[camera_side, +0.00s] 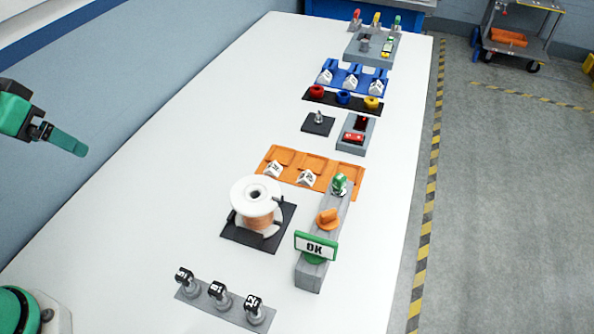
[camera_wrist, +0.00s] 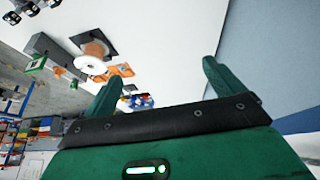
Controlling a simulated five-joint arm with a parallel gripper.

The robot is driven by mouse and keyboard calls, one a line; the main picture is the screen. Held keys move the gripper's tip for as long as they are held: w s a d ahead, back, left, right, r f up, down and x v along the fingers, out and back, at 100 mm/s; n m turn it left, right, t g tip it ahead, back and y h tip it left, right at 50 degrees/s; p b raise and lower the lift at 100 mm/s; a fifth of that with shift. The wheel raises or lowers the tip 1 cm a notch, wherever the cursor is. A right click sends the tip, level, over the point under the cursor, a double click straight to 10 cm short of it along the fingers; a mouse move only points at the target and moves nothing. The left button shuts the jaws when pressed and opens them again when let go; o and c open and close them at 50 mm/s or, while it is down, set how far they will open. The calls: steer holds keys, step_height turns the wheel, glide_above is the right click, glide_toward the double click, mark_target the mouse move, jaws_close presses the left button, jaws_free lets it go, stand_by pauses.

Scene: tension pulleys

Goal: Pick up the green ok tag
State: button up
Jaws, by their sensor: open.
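The green OK tag (camera_side: 316,246) stands upright on the near end of a grey block (camera_side: 311,274), its white face with "OK" toward the side camera. It also shows small in the wrist view (camera_wrist: 36,63), at the left. My gripper (camera_side: 66,143) is at the upper left in the side view, raised and far to the left of the tag. In the wrist view my gripper (camera_wrist: 160,87) has its two green fingers wide apart, with nothing between them but white table.
Beside the tag are an orange knob (camera_side: 328,219), a copper wire spool (camera_side: 257,205) and several numbered pegs (camera_side: 219,296). An orange tray (camera_side: 318,169) and more fixtures lie beyond. The table's left side (camera_side: 150,200) is clear.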

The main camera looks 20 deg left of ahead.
steer(key=w+d+r+g, duration=0.1)
steer(key=w+d+g, duration=0.1)
steer(key=w+d, duration=0.5)
steer(key=g, duration=0.3)
glide_toward(317, 240)
step_height(317, 240, down, 5)
steer(key=shift+w+d+f, duration=0.1)
steer(key=shift+w+f, duration=0.05)
steer(key=shift+f, duration=0.05)
steer(key=shift+d+f, duration=0.1)
steer(key=shift+f, duration=0.1)
steer(key=shift+f, duration=1.2)
steer(key=shift+f, duration=0.1)
